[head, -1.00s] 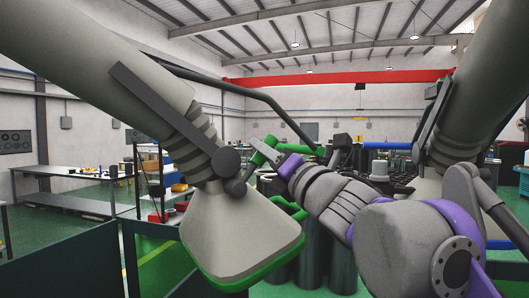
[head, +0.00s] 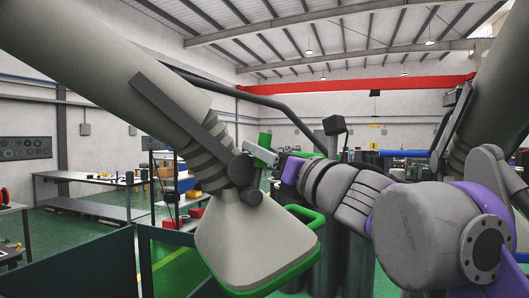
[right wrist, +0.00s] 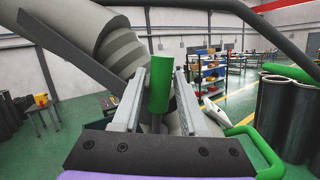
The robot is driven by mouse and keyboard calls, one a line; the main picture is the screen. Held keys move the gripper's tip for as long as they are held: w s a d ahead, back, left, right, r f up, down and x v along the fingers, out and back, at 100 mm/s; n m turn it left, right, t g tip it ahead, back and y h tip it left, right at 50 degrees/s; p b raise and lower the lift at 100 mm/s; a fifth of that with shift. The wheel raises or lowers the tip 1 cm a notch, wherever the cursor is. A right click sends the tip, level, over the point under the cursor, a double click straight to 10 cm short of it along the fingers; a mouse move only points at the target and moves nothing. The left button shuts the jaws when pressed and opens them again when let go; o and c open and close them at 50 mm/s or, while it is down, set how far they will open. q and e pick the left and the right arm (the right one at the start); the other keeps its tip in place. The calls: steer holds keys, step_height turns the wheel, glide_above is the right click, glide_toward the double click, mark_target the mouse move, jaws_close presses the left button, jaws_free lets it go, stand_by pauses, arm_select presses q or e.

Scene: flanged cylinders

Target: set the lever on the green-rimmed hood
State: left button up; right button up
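The hood (head: 250,232) is a pale grey flared cone with a green rim, hanging at the end of a thick grey duct in the head view. Its lever (head: 264,139) has a green grip and stands near upright beside the dark joint above the cone. In the right wrist view the lever's green grip (right wrist: 160,83) stands between the fingertips, with a grey stem below. My right gripper (head: 268,155), grey with purple parts, reaches in from the right; its fingers (right wrist: 160,92) close on the grip from both sides. My left gripper is not in view.
A green loop handle (head: 308,218) sticks out at the hood's right side. Dark cylinders (head: 340,260) stand behind it. Dark panels (head: 75,265) stand at the lower left, with a workbench (head: 100,178) beyond. A second duct hangs at the upper right.

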steer(key=shift+o, duration=1.1)
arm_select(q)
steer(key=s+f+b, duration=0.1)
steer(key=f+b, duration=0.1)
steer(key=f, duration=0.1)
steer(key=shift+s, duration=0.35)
arm_select(e)
steer(key=v, duration=1)
steer(key=shift+s+d+f, duration=0.15)
steer(key=shift+s+d, duration=0.1)
steer(key=shift+s, duration=0.05)
steer(key=shift+c, duration=0.3)
